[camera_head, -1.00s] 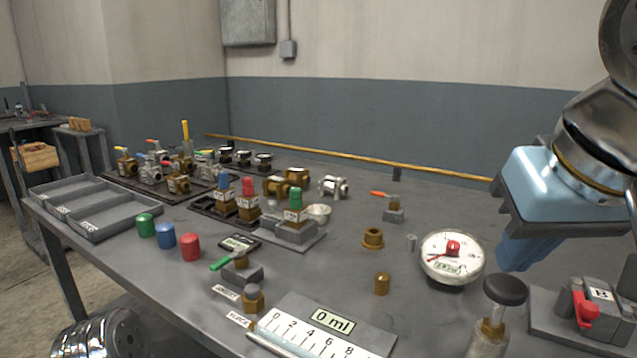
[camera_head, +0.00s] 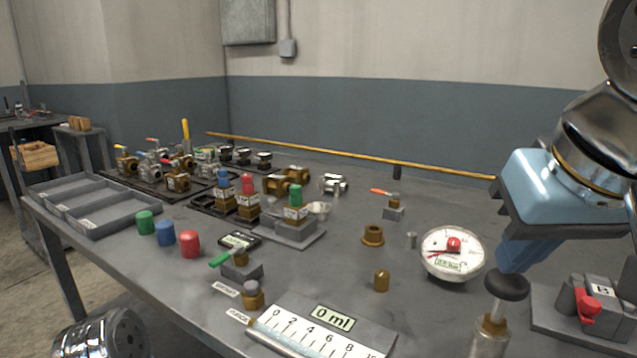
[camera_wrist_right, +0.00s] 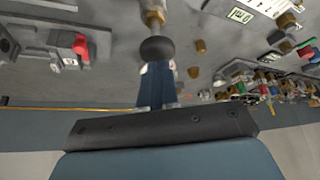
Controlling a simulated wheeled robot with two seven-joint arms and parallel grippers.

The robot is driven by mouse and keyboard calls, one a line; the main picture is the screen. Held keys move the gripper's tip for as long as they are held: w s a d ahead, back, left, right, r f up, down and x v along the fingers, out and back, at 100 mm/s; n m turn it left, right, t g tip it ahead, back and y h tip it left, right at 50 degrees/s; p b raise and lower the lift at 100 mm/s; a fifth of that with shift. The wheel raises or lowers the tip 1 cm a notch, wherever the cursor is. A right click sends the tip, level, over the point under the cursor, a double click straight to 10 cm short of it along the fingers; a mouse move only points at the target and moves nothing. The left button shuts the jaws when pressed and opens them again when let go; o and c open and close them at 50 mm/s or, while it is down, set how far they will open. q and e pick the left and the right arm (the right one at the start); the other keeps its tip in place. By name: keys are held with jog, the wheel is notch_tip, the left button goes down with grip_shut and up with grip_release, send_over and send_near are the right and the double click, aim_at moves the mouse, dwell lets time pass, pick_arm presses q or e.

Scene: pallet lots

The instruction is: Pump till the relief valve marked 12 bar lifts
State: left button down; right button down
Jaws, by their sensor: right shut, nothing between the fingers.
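The pump's black round knob (camera_head: 507,287) stands on a metal rod above its body at the front right. It also shows in the right wrist view (camera_wrist_right: 157,49). My right gripper (camera_head: 513,258) is shut and empty, hanging just behind the knob; its fingers (camera_wrist_right: 157,80) point toward it, and I cannot tell whether they touch. The round white gauge (camera_head: 453,253) has a red hub; its reading is too small to read. A green-capped valve (camera_head: 295,200) stands on a grey block. Red-capped (camera_head: 248,190) and blue-capped (camera_head: 224,185) valves stand beside it; their labels are unreadable.
A block marked B with a red lever (camera_head: 588,305) is at the right. A measuring board reading 0 ml (camera_head: 330,325) lies at the front. Loose green, blue and red caps (camera_head: 190,244) stand left of centre. Grey trays (camera_head: 105,215) are at far left.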

aim_at(514, 282)
jog(key=shift+f+b, duration=1.05)
jog(key=shift+f, duration=0.4)
jog(key=shift+s+a+f+b, duration=0.1)
jog(key=shift+a+f+b, duration=0.05)
jog(key=shift+f+b, duration=0.45)
jog(key=shift+s+a+f+b, duration=0.1)
jog(key=shift+f+b, duration=0.4)
jog(key=shift+f, duration=0.05)
jog(key=shift+s+a+f, duration=0.1)
jog(key=shift+s+a, duration=0.05)
jog(key=shift+a, duration=0.15)
jog(key=shift+d, duration=0.4)
jog(key=shift+w+d+r+p, duration=0.15)
jog(key=shift+d+r+p, duration=0.05)
jog(key=shift+r+p, duration=0.4)
jog(key=shift+w+d+r+p, duration=0.15)
jog(key=shift+r+p, duration=0.25)
jog(key=shift+p, duration=0.25)
jog(key=r+p, duration=0.4)
jog(key=r, duration=0.1)
jog(key=shift+a, duration=0.35)
jog(key=shift+r+p, duration=0.25)
jog(key=shift+p, duration=0.15)
jog(key=shift+d, duration=0.1)
jog(key=shift+d, duration=0.1)
